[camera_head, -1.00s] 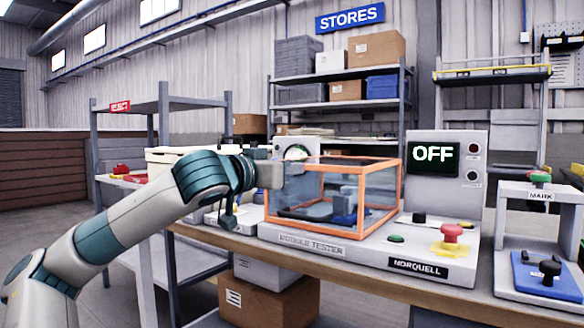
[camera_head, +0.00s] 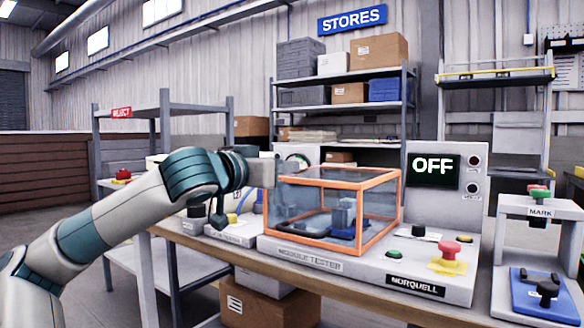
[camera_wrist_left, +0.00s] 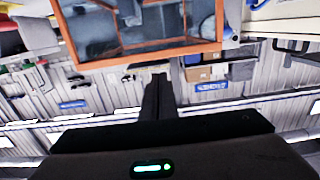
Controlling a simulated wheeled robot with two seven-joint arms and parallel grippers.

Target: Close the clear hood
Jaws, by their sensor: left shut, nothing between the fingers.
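The clear hood (camera_head: 333,182) is a see-through box with orange edges. It appears to sit down over the bed of the grey module tester (camera_head: 310,264), with blue and dark parts visible inside. My left gripper (camera_head: 277,171) is shut and empty at the hood's upper left corner; I cannot tell if it touches. In the left wrist view the shut fingers (camera_wrist_left: 158,97) point toward the hood's orange edge (camera_wrist_left: 150,55), with a small gap in the picture. My right gripper is not in view.
The tester's panel (camera_head: 433,168) reads OFF, with a red button (camera_head: 450,250) on its right front. A MARK stand (camera_head: 541,211) is at the far right. Shelves with boxes stand behind. A REJECT rack (camera_head: 160,107) is at the left.

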